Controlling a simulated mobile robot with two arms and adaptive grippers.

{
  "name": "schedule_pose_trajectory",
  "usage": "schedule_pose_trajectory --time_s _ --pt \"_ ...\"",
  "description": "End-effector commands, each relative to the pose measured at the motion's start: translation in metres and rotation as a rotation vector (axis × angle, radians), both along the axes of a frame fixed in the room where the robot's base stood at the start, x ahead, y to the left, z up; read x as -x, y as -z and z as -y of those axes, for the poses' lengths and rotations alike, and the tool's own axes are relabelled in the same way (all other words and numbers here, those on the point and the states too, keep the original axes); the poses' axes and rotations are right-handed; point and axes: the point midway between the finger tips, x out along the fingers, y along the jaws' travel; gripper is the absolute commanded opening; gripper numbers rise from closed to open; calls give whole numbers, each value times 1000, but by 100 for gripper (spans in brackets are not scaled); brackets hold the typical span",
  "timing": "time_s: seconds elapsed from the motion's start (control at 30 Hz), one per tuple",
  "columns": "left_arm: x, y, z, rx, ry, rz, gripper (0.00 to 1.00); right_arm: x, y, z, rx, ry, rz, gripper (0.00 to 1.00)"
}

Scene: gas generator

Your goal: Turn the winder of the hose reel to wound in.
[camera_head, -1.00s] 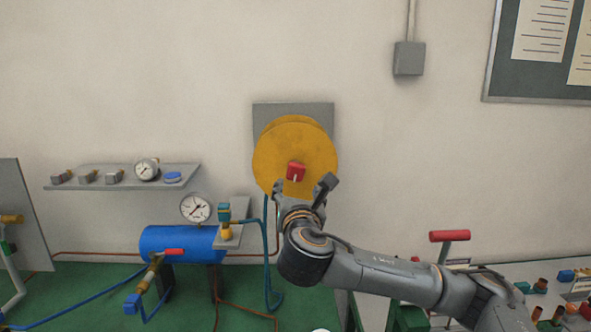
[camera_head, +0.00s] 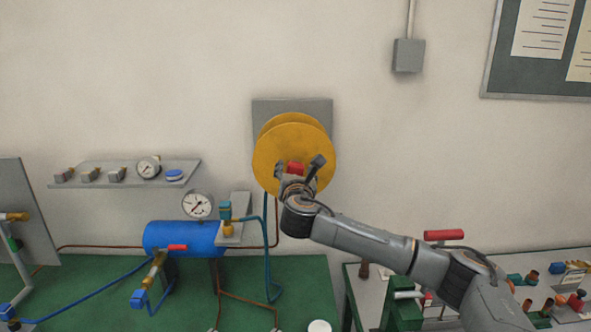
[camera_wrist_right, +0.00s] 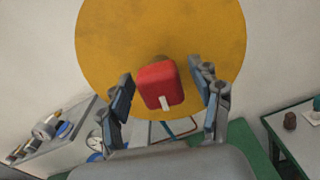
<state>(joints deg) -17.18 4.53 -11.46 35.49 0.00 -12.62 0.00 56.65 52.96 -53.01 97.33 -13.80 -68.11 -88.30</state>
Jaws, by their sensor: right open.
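The hose reel is a yellow disc (camera_head: 265,153) on a grey plate (camera_head: 322,112) fixed to the wall. Its winder is a red block (camera_head: 296,168) at the disc's middle, with a white mark on it. In the right wrist view the red winder (camera_wrist_right: 158,84) sits between my fingers and looks slightly tilted. My right gripper (camera_head: 298,172) is open in front of the reel. In the right wrist view its fingers (camera_wrist_right: 167,96) stand on both sides of the winder, with a visible gap on each side. My left gripper is not in view.
A blue tank (camera_head: 184,238) with a gauge (camera_head: 197,204) and hoses stands on the green bench (camera_head: 100,290) at lower left. A grey shelf (camera_head: 122,174) with small parts is left of the reel.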

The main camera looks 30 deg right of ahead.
Motion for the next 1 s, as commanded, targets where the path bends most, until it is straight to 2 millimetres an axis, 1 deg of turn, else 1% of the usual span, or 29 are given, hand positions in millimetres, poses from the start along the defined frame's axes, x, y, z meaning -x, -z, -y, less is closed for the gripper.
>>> schedule_pose_trajectory --time_s 0.07,0.1,0.17,0.2,0.27,0.3,0.37,0.73,1.0 --pt "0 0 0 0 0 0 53 0 0 0 0 0 0 64" --pt "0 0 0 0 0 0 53 0 0 0 0 0 0 62" --pt "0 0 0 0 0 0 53 0 0 0 0 0 0 50" --pt "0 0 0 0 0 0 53 0 0 0 0 0 0 42" --pt "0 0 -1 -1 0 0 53 0 0 0 0 0 0 30" --pt "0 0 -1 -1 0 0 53 0 0 0 0 0 0 21" --pt "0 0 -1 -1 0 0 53 0 0 0 0 0 0 9" --pt "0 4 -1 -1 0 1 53 0 1 0 -43 0 27 9" --pt "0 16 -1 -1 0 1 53 1 3 0 -195 -1 120 9"
